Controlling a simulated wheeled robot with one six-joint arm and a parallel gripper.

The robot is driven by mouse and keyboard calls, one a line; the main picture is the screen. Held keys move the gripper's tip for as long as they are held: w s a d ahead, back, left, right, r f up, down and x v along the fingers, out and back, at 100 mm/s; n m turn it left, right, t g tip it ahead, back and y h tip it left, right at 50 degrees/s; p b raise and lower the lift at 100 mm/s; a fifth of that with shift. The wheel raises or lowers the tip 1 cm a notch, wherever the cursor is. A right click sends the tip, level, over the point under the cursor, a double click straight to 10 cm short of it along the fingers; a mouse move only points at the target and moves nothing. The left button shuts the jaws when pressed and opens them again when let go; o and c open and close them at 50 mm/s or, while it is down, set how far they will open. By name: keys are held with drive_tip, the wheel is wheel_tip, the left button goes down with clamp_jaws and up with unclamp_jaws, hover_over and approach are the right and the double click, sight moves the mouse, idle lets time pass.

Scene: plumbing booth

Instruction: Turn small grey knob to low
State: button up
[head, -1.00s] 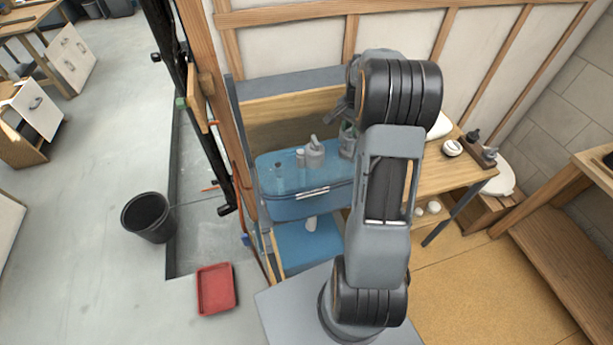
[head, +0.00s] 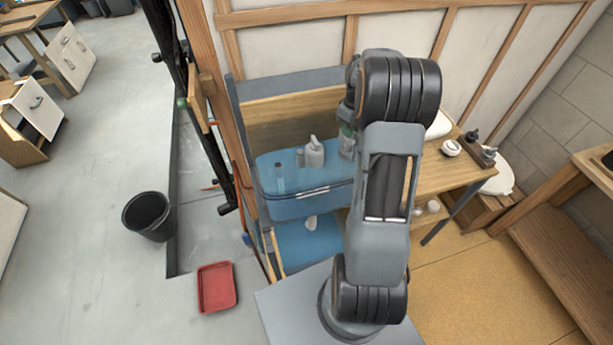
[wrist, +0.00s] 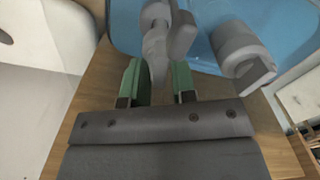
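In the wrist view my gripper (wrist: 157,82) has two green fingertips spread apart. A small grey knob-like piece (wrist: 156,50) with a narrow lever reaches down between them. The lever nearly fills the gap; I cannot tell whether either finger touches it. A larger grey cylindrical fitting (wrist: 240,50) with a side tab stands to its right. In the head view my gripper (head: 346,145) points down at the right end of the blue basin (head: 310,205), partly behind my arm. The knob cannot be made out there. No low mark is readable.
A grey pump-like fitting (head: 313,152) and smaller pieces stand on the basin, left of my gripper. A wooden bench (head: 455,180) with a dark-topped rack (head: 480,152) lies to the right. A wooden wall frame rises behind. A black bucket (head: 148,216) and red tray (head: 216,286) are on the floor.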

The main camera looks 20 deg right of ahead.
drive_tip(key=n, duration=0.5)
drive_tip(key=shift+n+p, duration=0.35)
drive_tip(key=shift+n, duration=0.05)
drive_tip(key=n, duration=0.4)
drive_tip(key=shift+p, duration=0.3)
wheel_tip(320, 180, up, 14)
drive_tip(key=b, duration=0.1)
drive_tip(key=s+a+m+t+b, duration=0.1)
drive_tip(key=s+a+m, duration=0.2)
drive_tip(key=a, duration=0.4)
drive_tip(key=s+a+m+t, duration=0.1)
drive_tip(key=s+a+m, duration=0.25)
drive_tip(key=a, duration=0.35)
drive_tip(key=s+a+f+m+t+b, duration=0.1)
drive_tip(key=s+a+f+m, duration=0.4)
drive_tip(key=s+a+m, duration=0.2)
drive_tip(key=shift+s+a+f+t+b, duration=0.4)
drive_tip(key=shift+s+a, duration=0.65)
drive_tip(key=shift+s, duration=1.1)
